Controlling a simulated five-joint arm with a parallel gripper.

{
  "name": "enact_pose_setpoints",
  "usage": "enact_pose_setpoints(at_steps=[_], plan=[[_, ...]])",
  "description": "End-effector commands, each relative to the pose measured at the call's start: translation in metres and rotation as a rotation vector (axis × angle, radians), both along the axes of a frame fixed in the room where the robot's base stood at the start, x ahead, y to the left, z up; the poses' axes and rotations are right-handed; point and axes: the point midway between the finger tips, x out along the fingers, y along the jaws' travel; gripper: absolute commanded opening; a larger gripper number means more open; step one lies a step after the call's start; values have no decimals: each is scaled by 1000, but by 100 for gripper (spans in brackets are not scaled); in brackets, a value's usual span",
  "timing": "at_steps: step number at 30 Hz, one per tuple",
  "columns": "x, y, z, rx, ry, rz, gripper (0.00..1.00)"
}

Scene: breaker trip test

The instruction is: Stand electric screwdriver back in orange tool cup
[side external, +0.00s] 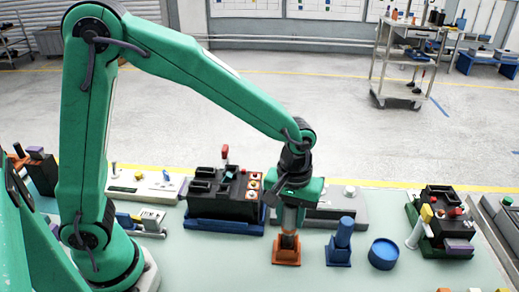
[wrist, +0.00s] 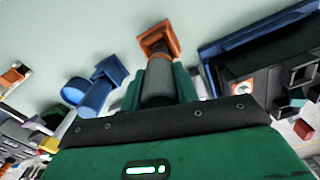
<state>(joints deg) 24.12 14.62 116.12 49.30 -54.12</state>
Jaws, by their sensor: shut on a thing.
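My gripper (side external: 291,212) points down at the front middle of the bench, shut on the electric screwdriver (side external: 289,222). The screwdriver is a grey and dark cylinder, held roughly upright. The orange tool cup (side external: 286,257) has a square base and stands directly below it. The screwdriver's lower end meets the cup's top; I cannot tell how deep it sits inside. In the wrist view, the dark screwdriver body (wrist: 158,88) lies between my green fingers (wrist: 160,76), with the orange cup (wrist: 158,38) just beyond its far end.
A blue square-based holder (side external: 340,243) and a round blue container (side external: 383,254) stand right of the cup. A black breaker unit in a blue tray (side external: 222,225) stands to the left. Another black unit (side external: 440,218) is at the right. The bench front is clear.

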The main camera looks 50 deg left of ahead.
Motion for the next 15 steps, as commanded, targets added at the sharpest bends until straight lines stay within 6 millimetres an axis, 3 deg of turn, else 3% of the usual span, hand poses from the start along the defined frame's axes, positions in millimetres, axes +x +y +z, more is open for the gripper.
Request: enact_pose_setpoints(at_steps=[15], plan=[[0, 0, -8, 0, -1, 0, 7]])
